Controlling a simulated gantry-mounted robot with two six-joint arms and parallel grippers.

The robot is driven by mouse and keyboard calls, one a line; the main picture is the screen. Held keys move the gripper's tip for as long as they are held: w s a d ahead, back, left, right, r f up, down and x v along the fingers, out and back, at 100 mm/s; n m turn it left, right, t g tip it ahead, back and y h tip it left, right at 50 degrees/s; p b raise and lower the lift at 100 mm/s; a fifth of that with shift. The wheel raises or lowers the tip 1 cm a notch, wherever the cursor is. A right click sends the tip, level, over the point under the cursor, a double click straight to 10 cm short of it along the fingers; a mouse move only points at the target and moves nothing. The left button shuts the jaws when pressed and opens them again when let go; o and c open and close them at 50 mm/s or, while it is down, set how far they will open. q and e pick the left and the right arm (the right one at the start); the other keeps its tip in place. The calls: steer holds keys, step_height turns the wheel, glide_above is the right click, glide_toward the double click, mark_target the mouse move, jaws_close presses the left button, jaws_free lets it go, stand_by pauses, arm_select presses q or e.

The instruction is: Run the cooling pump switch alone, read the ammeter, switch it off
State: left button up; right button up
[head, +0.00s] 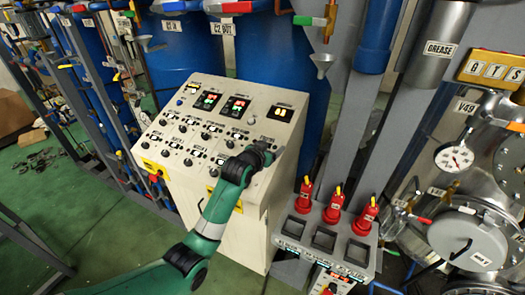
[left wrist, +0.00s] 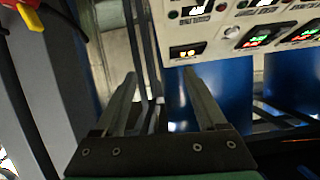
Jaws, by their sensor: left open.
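A white control panel (head: 205,165) with a sloped face carries rows of small black knob switches (head: 206,135) under dark labels. My left gripper (head: 263,152) is at the panel's right edge, below this display. In the left wrist view my left gripper (left wrist: 160,80) is open and empty, its fingers beside the panel. My right gripper is not in view.
Two displays with red and green digits (head: 235,106) are left of the orange one. Blue drums (head: 275,55) stand behind the panel. Green floor (head: 95,235) is open at the left front.

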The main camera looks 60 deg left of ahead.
arm_select(q)
steer(key=shift+n+g, duration=0.5)
steer(key=shift+n, duration=0.3)
steer(key=s+a+f, duration=0.1)
steer(key=s+f, duration=0.1)
steer(key=s, duration=0.1)
steer(key=s+a+f, duration=0.1)
steer(key=s+f, duration=0.1)
steer(key=s+a+f, duration=0.1)
steer(key=s+f, duration=0.1)
steer(key=s, duration=0.1)
steer(key=shift+s+a+f, duration=0.1)
steer(key=shift+s+f, duration=0.05)
steer(key=shift+s, duration=0.2)
steer(key=shift+w+a+f, duration=0.2)
steer(key=shift+w, duration=0.05)
steer(key=w+b, duration=0.1)
steer(key=a+f+b, duration=0.1)
steer(key=shift+w+a+f+y+b, duration=0.2)
steer(key=shift+w+y+b, duration=0.1)
steer(key=shift+w, duration=0.1)
steer(key=x, duration=0.2)
steer(key=b+x, duration=0.1)
steer(key=x, duration=0.5)
steer(key=shift+w+a+r, duration=0.15)
steer(key=shift+w+r, duration=0.05)
steer(key=shift+w, duration=0.05)
jaws_close()
